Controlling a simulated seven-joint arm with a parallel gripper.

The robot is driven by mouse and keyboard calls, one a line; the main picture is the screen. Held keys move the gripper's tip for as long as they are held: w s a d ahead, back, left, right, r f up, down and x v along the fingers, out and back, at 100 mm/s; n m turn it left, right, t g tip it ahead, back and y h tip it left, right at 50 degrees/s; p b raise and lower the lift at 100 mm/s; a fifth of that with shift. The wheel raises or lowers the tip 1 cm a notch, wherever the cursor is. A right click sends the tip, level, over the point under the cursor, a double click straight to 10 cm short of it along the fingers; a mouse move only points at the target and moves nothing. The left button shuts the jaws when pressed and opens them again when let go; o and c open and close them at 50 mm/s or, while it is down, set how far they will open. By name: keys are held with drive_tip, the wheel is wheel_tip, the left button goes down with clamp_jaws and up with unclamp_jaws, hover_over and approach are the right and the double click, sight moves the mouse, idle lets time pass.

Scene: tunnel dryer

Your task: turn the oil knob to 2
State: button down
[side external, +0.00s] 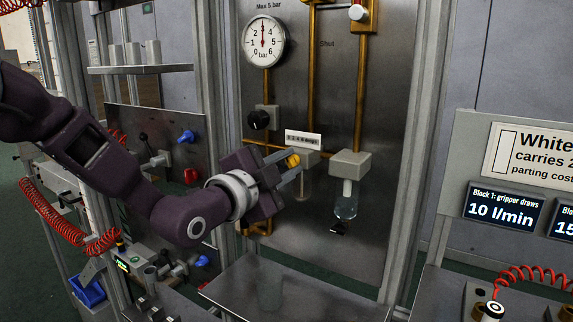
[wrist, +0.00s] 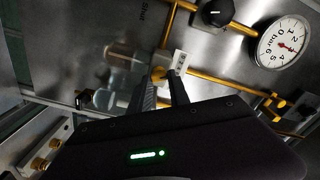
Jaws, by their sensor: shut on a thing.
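The oil knob (side external: 293,160) is a small yellow-orange knob on the front of a grey block on the steel panel. My gripper (side external: 293,168) reaches it from the left, with its two fingers closed around the knob. In the wrist view my gripper (wrist: 164,75) has its fingers close together at the panel, and they largely hide the knob. A white scale label (side external: 303,138) sits just above the knob; it also shows in the wrist view (wrist: 180,62). Its figures and the knob's setting are too small to read.
A round pressure gauge (side external: 263,42) and a black knob (side external: 259,119) are on the panel at upper left. A grey block with a clear bowl (side external: 346,205) hangs right of the knob. A steel tray (side external: 300,290) lies below. Yellow pipes run along the panel.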

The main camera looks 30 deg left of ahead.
drive_tip(key=c, duration=1.2)
unclamp_jaws()
drive_tip(key=shift+c, duration=0.2)
drive_tip(key=s, duration=0.7)
drive_tip(key=s+a+f+n+g, duration=0.2)
drive_tip(key=s+a+n+g, duration=0.1)
drive_tip(key=s, duration=0.6)
drive_tip(key=s+a+f+n+g, duration=0.3)
drive_tip(key=s+n+g, duration=0.2)
drive_tip(key=s, duration=0.5)
drive_tip(key=s+a+f+n+g, duration=0.3)
drive_tip(key=s+n+g, duration=0.1)
drive_tip(key=s, duration=0.6)
drive_tip(key=shift+a+f, duration=0.15)
drive_tip(key=shift+a, duration=0.25)
